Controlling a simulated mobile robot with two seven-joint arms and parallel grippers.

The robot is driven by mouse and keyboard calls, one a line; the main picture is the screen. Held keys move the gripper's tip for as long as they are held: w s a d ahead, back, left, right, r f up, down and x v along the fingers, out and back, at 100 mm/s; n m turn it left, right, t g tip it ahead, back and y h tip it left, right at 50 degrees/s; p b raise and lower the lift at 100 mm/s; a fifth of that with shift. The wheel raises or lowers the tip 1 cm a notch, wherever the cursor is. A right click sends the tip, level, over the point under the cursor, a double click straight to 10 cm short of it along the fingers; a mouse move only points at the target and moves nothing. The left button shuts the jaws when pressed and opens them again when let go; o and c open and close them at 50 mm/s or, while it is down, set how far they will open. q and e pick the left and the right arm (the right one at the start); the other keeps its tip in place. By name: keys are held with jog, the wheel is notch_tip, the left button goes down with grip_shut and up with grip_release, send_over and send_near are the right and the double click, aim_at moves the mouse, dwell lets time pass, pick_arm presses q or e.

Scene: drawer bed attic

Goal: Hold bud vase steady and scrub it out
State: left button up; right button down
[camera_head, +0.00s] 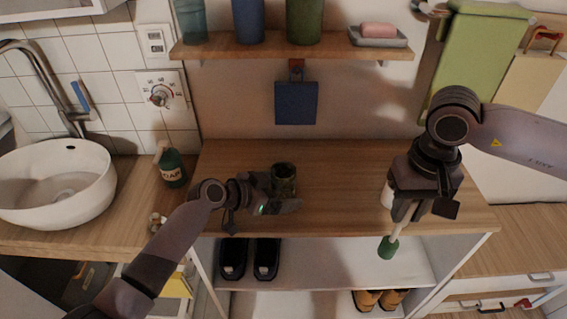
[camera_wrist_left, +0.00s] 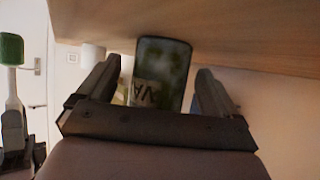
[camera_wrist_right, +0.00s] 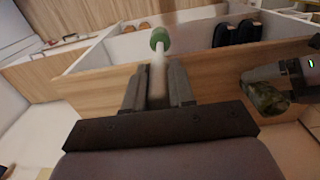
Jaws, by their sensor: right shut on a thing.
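The bud vase (camera_head: 284,174) is a dark green, mottled vessel standing upright on the wooden counter. In the left wrist view the vase (camera_wrist_left: 160,72) shows a pale label and sits between the fingers of my left gripper (camera_wrist_left: 158,95), which is open around it, with a gap visible at the left finger. The vase (camera_wrist_right: 264,98) also shows in the right wrist view beside my left gripper. My right gripper (camera_head: 404,208) is shut on the handle of a brush (camera_head: 389,247) with a green head. The brush head (camera_wrist_right: 159,40) points away from the gripper, to the right of the vase and apart from it.
A soap bottle (camera_head: 171,165) stands left of the vase, near a white basin (camera_head: 60,190). A white object (camera_head: 387,194) is partly hidden behind my right gripper. A shelf (camera_head: 300,48) with cups hangs above. The counter (camera_head: 340,180) between the grippers is clear.

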dwell(0.3)
pick_arm(q)
jog(key=v, duration=1.2)
jog(key=shift+s, duration=0.1)
jog(key=shift+d, duration=0.1)
jog(key=shift+s+f, duration=0.3)
jog(key=shift+s, duration=0.1)
jog(key=s+a+f+n+g+y, duration=0.1)
jog(key=s+a+f+n+y, duration=0.15)
jog(key=s, duration=0.35)
jog(key=s+a+f+n+y, duration=0.1)
jog(key=s+f+y, duration=0.1)
jog(key=s+f, duration=0.35)
jog(key=s+a+r+n+g+y, duration=0.1)
jog(key=s+a+n+y, duration=0.2)
jog(key=s+a, duration=0.35)
jog(key=s+a+n+g+y, duration=0.1)
jog(key=s+a+n+y, duration=0.25)
jog(key=s, duration=0.55)
jog(key=w+d+f+m+t+h, duration=0.1)
jog(key=w+d+f+t+h, duration=0.1)
jog(key=w+f+t, duration=0.4)
jog(key=shift+w+d+f+t+h, duration=0.35)
jog(key=shift+f+h, duration=0.15)
jog(key=shift+f, duration=0.85)
